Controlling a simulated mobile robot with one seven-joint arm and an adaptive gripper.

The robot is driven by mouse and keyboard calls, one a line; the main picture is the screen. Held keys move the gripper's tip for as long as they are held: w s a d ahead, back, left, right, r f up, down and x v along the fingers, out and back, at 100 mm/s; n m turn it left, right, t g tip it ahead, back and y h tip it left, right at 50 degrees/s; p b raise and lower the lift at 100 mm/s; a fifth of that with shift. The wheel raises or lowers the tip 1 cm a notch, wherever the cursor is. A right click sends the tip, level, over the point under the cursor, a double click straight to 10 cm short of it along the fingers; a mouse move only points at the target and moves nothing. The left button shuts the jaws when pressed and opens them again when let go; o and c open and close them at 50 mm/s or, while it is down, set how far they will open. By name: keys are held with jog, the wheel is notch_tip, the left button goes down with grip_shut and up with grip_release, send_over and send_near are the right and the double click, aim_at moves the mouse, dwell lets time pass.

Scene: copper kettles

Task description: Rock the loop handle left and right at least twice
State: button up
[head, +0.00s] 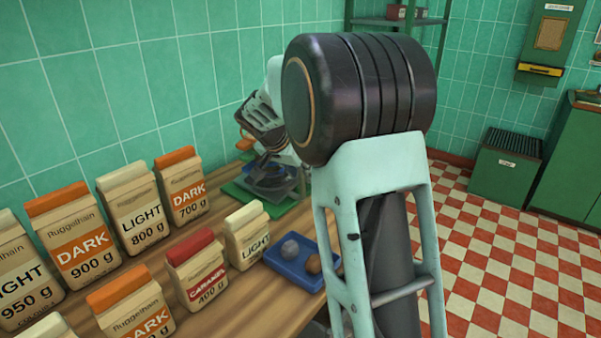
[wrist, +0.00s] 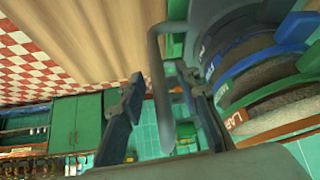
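The loop handle, a thin grey bar (wrist: 155,75), shows in the wrist view running between the two fingers of my gripper (wrist: 160,80). The fingers are apart, with a gap visible on each side of the bar, so I see no grip on it. The bar's upper end bends toward a large dark grey body at upper right. In the head view, my gripper (head: 262,122) is low over a dark device (head: 272,178) on a green mat (head: 238,194) at the back of the counter. There my arm hides part of the device, and I cannot make out the handle.
Beige bags (head: 85,240) crowd the wooden counter (head: 228,313) at front left. A blue tray (head: 290,281) with two small lumps sits nearer me. In the wrist view, stacked rings with blue and green rims (wrist: 270,62) are close on the right.

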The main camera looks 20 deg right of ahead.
jog(key=v, duration=1.2)
